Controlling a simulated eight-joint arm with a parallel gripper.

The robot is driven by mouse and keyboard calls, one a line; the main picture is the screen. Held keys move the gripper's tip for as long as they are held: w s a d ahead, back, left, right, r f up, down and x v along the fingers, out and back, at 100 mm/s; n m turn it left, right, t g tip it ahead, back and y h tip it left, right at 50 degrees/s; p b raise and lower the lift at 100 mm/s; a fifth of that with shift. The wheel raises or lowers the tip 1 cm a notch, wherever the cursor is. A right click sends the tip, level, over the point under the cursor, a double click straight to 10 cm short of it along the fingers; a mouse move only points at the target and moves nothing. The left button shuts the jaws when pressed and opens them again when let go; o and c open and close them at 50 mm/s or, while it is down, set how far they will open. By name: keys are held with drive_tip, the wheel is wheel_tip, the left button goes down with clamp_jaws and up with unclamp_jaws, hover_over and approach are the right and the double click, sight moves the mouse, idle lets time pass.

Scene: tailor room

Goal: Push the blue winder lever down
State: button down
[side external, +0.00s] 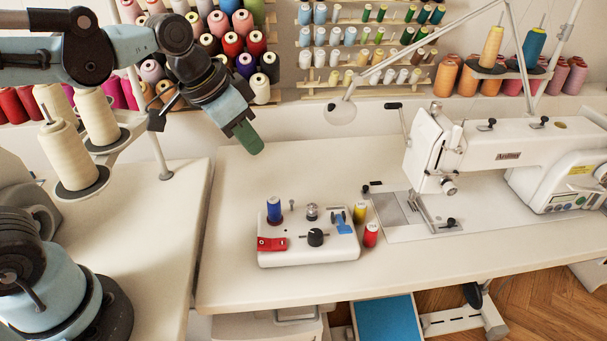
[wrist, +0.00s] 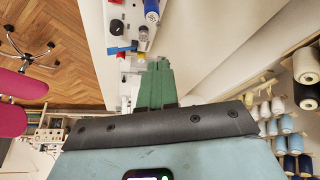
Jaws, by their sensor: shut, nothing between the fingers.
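The blue winder lever (side external: 343,227) is at the right side of the small white winder box (side external: 290,258), which stands on the sewing table. In the wrist view the blue lever (wrist: 122,49) shows left of my fingertips and apart from them. My gripper (side external: 258,148) has green fingers and is shut and empty. It is above the table behind the winder box, well clear of the lever. In the wrist view my gripper (wrist: 158,66) points up the picture toward the box.
A sewing machine (side external: 490,150) fills the table's right. The table (side external: 240,180) behind the box is clear.

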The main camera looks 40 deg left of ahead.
drive_tip(key=w+d+m+g+h, duration=0.1)
drive_tip(key=w+d+m+g, duration=0.2)
drive_tip(key=d, duration=0.7)
drive_tip(key=w+m, duration=0.2)
drive_tip(key=w, duration=0.1)
drive_tip(key=shift+w+d+r+m+g+h, duration=0.2)
drive_tip(key=shift+d+m+g+h, duration=0.1)
drive_tip(key=shift+d+h, duration=0.1)
hover_over(346, 229)
drive_tip(key=a, duration=0.2)
drive_tip(key=f, duration=1.1)
drive_tip(key=shift+w+d+f, duration=0.1)
drive_tip(key=shift+d+f, duration=0.1)
drive_tip(key=shift+f, duration=0.15)
drive_tip(key=shift+s+d+f, duration=0.2)
drive_tip(key=shift+f, duration=0.55)
